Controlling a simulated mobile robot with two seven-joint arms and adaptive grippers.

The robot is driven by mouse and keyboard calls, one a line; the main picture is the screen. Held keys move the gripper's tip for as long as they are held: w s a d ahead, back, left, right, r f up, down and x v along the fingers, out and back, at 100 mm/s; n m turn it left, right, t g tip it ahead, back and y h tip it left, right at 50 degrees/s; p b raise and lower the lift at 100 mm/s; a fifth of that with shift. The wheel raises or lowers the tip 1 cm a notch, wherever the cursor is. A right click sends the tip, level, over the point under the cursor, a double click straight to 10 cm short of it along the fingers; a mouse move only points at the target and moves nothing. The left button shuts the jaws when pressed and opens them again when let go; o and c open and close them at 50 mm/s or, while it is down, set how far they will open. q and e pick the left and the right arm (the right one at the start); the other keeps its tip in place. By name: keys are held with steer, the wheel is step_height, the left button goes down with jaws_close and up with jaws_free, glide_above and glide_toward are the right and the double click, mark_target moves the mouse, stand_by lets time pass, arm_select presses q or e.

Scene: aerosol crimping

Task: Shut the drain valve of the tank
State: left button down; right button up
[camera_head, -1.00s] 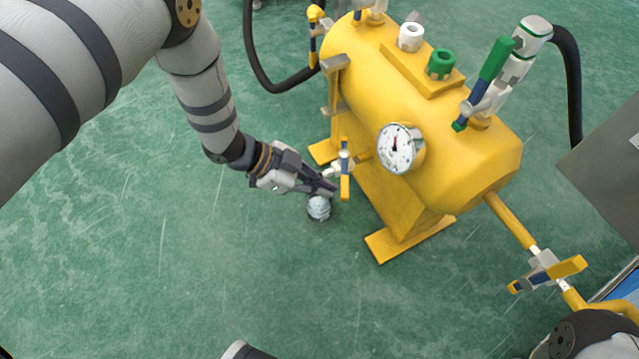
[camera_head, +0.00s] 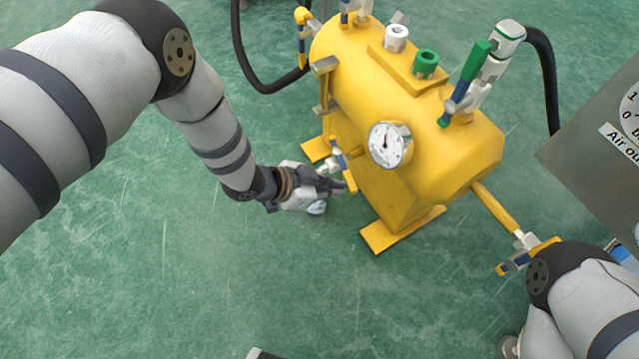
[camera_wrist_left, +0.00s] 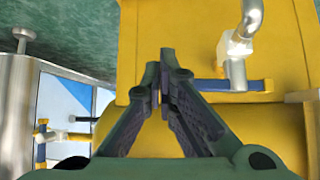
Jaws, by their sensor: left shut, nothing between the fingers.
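The yellow tank (camera_head: 440,170) stands on the floor in the middle right of the head view. Its drain valve (camera_head: 338,160) sticks out low on the side facing my left arm, with a blue and yellow lever slanting in that view. In the left wrist view, the valve (camera_wrist_left: 236,72) has a grey body and a lever lying crosswise. My left gripper (camera_head: 338,186) is shut and empty, close to the lever's lower end; whether it touches cannot be told. In the left wrist view, the fingertips (camera_wrist_left: 164,78) are left of the lever. My right gripper is not in view.
A pressure gauge (camera_head: 388,145) sits on the tank. A grey panel (camera_head: 600,150) stands at right. Black hoses (camera_head: 548,80) run behind. The floor at left is clear.

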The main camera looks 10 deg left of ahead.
arm_select(q)
steer(key=shift+w+d+n, duration=0.2)
steer(key=shift+d+n, duration=0.1)
steer(key=shift+d, duration=0.7)
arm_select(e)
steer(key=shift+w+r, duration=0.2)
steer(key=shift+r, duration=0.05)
